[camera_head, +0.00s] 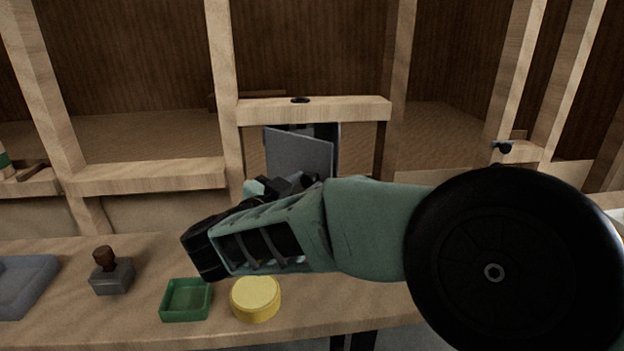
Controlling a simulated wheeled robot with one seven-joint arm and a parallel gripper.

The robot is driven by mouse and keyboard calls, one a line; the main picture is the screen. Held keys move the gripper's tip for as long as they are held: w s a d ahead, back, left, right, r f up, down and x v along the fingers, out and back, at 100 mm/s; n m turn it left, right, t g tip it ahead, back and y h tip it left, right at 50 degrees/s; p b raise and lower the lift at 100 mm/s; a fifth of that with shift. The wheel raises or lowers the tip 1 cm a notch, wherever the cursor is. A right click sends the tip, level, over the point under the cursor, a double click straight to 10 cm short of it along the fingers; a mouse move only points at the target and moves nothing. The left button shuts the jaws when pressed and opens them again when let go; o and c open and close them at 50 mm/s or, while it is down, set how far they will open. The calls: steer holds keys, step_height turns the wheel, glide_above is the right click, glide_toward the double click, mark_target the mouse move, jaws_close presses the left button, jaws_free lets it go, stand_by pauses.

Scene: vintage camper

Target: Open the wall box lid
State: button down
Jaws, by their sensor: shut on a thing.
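The wall box (337,149) is a grey box between the wooden posts, under a short wooden crossbar. Its grey lid (298,152) stands at an angle in front of it, with a dark gap showing along the top. My gripper (290,184) is at the lid's lower edge, its dark fingers shut on the lid. My teal arm comes in from the right and hides the lower part of the box. The fingertips and their exact contact are mostly hidden.
On the wooden counter stand a stamp (111,272) with a brown knob, a green tray (187,300), a round yellow tin (256,298) and a grey tray (22,284). Wooden posts flank the box. A small dark item (503,147) is on a ledge at right.

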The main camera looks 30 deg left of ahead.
steer(key=shift+s+a+m+h, duration=0.2)
steer(key=shift+s+m+h, duration=0.2)
steer(key=shift+h, duration=0.3)
steer(key=c, duration=1.1)
jaws_free()
steer(key=shift+o, duration=0.2)
steer(key=s+a, duration=0.3)
steer(key=s, duration=1.4)
